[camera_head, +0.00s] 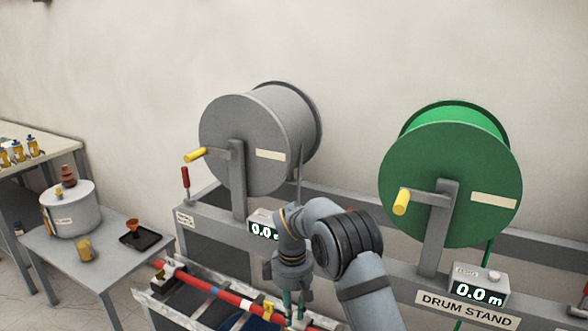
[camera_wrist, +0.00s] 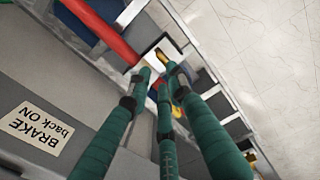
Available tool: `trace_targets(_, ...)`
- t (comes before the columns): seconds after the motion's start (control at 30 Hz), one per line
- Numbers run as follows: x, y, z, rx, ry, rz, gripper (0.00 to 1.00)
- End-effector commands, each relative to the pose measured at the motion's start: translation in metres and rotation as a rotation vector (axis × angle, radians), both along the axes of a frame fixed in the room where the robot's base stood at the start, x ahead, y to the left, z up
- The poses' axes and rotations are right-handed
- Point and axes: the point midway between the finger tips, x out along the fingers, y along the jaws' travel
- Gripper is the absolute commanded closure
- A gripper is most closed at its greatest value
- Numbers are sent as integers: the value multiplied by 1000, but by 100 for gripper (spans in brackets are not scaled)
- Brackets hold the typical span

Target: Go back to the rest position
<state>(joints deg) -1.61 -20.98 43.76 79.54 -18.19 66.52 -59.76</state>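My gripper (camera_head: 293,312) hangs pointing down in front of the drum stand, over the right part of a long tray with a red bar (camera_head: 222,295). In the wrist view its green fingers (camera_wrist: 160,78) stand apart at the tips, and I see nothing held between them. The red bar also shows in the wrist view (camera_wrist: 100,28), beyond the fingertips and to the left. A white block with a small yellow piece (camera_wrist: 162,54) shows just past the tips. I cannot tell whether the fingers touch anything.
A grey drum (camera_head: 243,145) and a green drum (camera_head: 450,175) with yellow cranks stand behind my arm on the drum stand (camera_head: 465,308). A side table (camera_head: 100,262) at left holds a grey pot (camera_head: 72,212) and a black tray (camera_head: 140,241). The wall above is clear.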

Motion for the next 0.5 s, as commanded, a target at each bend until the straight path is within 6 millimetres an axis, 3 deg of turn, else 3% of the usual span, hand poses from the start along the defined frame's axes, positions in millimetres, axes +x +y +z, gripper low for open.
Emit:
trace_targets(0.33, -2, -1, -77, -2, 4, -5, 80)
trace_targets(0.5, -1, 0, -72, 1, -1, -243, 80)
